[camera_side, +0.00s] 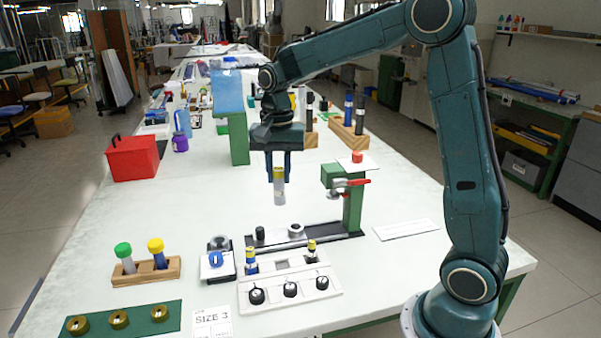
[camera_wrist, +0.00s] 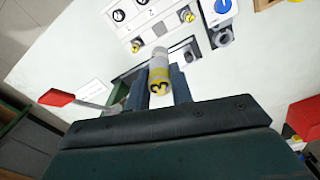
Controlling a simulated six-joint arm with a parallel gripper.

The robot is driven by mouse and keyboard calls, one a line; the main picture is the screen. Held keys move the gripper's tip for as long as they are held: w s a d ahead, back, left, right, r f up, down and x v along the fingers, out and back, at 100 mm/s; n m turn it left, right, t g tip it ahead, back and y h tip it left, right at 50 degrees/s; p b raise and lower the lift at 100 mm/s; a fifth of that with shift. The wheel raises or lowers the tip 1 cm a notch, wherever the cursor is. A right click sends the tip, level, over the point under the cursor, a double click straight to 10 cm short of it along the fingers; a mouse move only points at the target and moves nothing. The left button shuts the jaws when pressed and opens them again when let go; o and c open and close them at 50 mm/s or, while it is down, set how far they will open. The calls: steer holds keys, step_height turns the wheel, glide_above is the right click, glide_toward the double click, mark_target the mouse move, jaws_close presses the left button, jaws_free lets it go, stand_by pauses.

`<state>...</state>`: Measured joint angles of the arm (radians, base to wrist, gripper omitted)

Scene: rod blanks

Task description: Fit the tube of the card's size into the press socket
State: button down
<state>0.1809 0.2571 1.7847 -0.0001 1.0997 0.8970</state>
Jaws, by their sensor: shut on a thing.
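My gripper (camera_side: 279,174) is shut on a grey tube with a yellow end (camera_side: 279,192), held upright above the table. In the wrist view the tube (camera_wrist: 160,68) sits between the fingers (camera_wrist: 161,80), its yellow end marked "3". The card (camera_side: 212,321) at the front edge reads "SIZE 3". The green press (camera_side: 352,205) with a red handle stands right of the tube. A grey ring-shaped socket (camera_side: 296,231) sits on the dark rail beside the press, below the tube and slightly right; the tube is apart from it. I cannot see into the socket.
A white panel (camera_side: 290,293) with black knobs holds two yellow-topped pieces. A box with a blue dial (camera_side: 216,260) is left of it. A wooden rack (camera_side: 146,271) holds green- and yellow-capped tubes. A green mat (camera_side: 150,322) bears brass rings. A red box (camera_side: 132,160) stands farther back.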

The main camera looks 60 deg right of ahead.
steer(key=w+d+r+n, duration=0.2)
steer(key=w+d+n, duration=0.1)
steer(key=d, duration=0.9)
step_height(320, 180, down, 16)
steer(key=shift+d, duration=0.2)
steer(key=shift+f, duration=0.1)
steer(key=shift+f, duration=2.1)
steer(key=shift+f, duration=0.15)
steer(key=c, duration=1.2)
jaws_free()
steer(key=shift+c, duration=0.2)
